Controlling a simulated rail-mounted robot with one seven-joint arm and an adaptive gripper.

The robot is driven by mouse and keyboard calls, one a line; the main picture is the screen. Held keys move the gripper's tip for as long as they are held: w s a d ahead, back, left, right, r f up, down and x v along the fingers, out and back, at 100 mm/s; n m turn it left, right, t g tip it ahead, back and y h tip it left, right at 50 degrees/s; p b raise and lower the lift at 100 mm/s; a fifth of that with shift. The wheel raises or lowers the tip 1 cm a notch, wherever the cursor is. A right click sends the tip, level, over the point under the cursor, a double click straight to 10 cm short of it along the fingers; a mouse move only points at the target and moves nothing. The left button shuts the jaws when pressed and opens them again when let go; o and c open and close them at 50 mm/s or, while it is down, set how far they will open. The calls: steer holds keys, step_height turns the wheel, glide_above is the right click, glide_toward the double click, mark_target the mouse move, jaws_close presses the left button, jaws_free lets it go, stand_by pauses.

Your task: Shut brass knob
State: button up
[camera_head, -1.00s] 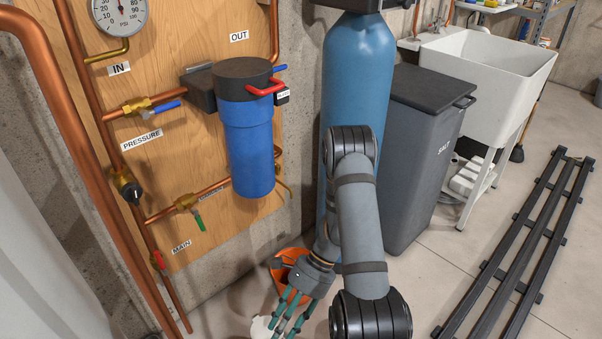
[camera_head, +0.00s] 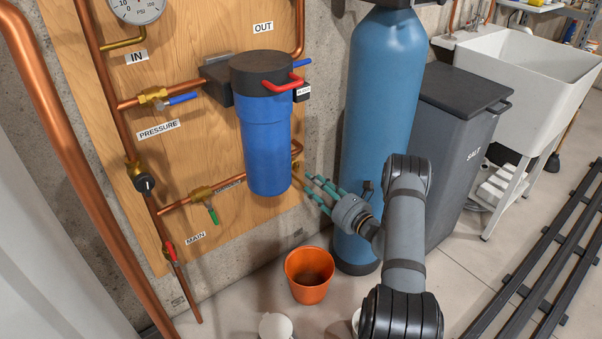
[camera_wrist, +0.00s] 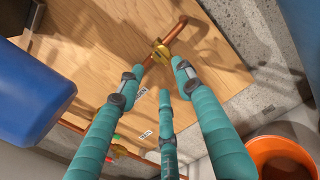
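A small brass fitting (camera_wrist: 160,54) on a copper pipe stub shows in the wrist view, just beyond my fingertips. In the head view this brass piece (camera_head: 296,165) appears just right of the blue filter housing, partly hidden. I cannot make out whether its knob is open or shut. My gripper (camera_head: 311,187) has teal fingers and points left towards the brass piece. In the wrist view the fingers of my gripper (camera_wrist: 160,70) are spread and empty, with the brass fitting showing between and beyond their tips. I cannot tell whether they touch it.
The blue filter housing (camera_head: 265,145) is close left of my fingers; the blue tank (camera_head: 378,110) stands to the right. An orange bucket (camera_head: 308,287) is on the floor below. Other valves on the board carry blue (camera_head: 183,98), green (camera_head: 212,215) and red (camera_head: 169,251) handles.

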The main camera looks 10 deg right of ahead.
mark_target(297, 169)
steer(key=b+x, duration=0.1)
steer(key=x, duration=0.6)
steer(key=shift+w+a, duration=0.2)
steer(key=shift+c, duration=0.8)
jaws_close()
